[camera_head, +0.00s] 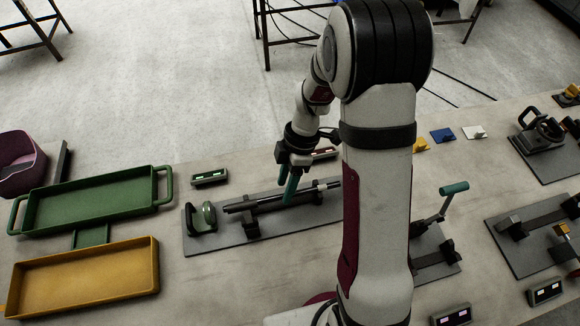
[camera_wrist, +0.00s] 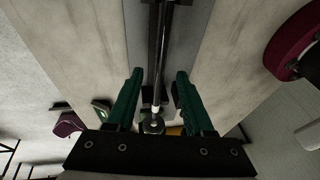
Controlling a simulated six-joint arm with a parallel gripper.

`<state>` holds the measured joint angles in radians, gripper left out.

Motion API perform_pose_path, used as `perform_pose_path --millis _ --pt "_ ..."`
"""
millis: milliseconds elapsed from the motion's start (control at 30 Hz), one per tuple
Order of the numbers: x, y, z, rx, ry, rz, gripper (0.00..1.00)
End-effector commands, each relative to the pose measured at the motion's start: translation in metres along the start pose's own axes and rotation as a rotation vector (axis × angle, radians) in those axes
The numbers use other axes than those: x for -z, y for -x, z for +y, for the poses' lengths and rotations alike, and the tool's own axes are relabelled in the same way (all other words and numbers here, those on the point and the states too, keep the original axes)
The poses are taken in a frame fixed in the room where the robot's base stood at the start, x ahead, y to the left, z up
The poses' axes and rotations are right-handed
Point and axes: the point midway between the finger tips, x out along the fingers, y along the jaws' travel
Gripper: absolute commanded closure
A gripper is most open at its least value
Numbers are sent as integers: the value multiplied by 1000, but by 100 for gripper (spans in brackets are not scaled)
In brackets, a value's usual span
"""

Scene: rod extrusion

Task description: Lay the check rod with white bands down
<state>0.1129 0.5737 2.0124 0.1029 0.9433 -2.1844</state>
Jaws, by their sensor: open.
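The dark check rod (camera_head: 265,199) lies nearly level along a fixture on a grey base plate (camera_head: 205,240), with a white band near its right part. In the wrist view the rod (camera_wrist: 158,75) runs between the two teal fingers, with a pale band and a round end low in the picture. My gripper (camera_head: 290,188) is over the rod's middle, fingers pointing down; in the wrist view the gripper (camera_wrist: 160,72) is open, with a gap on each side of the rod. Whether it touches the rod is unclear. My arm hides the plate's right end.
A green tray (camera_head: 95,217) and a yellow tray (camera_head: 85,293) stand at left. A green-lit display box (camera_head: 209,178) sits behind the plate. Another fixture with a teal-handled lever (camera_head: 453,188) stands right of my arm. More fixtures fill the right.

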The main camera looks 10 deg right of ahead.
Motion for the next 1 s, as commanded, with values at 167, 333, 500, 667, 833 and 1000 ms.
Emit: perform_pose_path --millis 167,333,500,667,833,1000 --pt "0 51 1 -8 -1 -2 47" --pt "0 104 1 -6 -1 -1 47" --pt "-1 137 0 -3 -1 -2 47" --pt "0 147 0 -1 -1 -1 47" --pt "0 147 0 0 -1 -1 47" --pt "0 147 0 0 -1 -1 47"
